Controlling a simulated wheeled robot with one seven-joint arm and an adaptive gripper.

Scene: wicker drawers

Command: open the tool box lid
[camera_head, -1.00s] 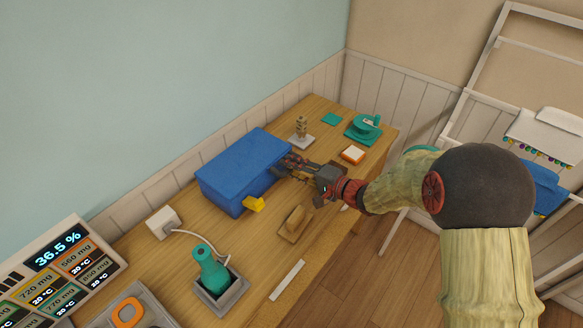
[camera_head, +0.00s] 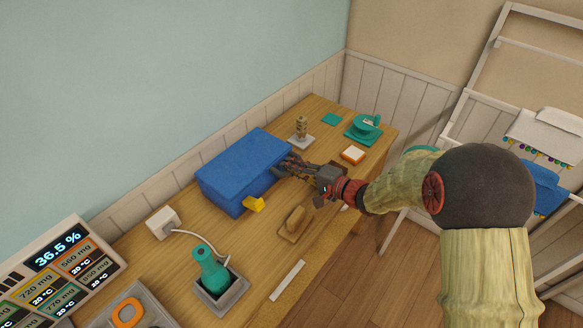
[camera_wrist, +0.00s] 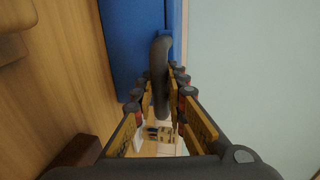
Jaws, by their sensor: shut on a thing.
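The blue tool box (camera_head: 235,172) stands on the wooden desk against the wall, its lid down. A yellow latch (camera_head: 254,204) sticks out at its front left. My gripper (camera_head: 285,168) is at the right part of the box's front. In the wrist view my gripper (camera_wrist: 168,95) is shut on a dark curved handle (camera_wrist: 160,75) beside the blue box (camera_wrist: 132,40). The head view does not show the handle clearly, as my fingers cover that spot.
A wooden block on a tray (camera_head: 294,222) lies in front of the box. A teal bottle in a grey holder (camera_head: 212,272) and a white plug box (camera_head: 163,223) stand at left. A figurine (camera_head: 301,128), an orange-white block (camera_head: 352,155) and a teal dispenser (camera_head: 364,127) are at right.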

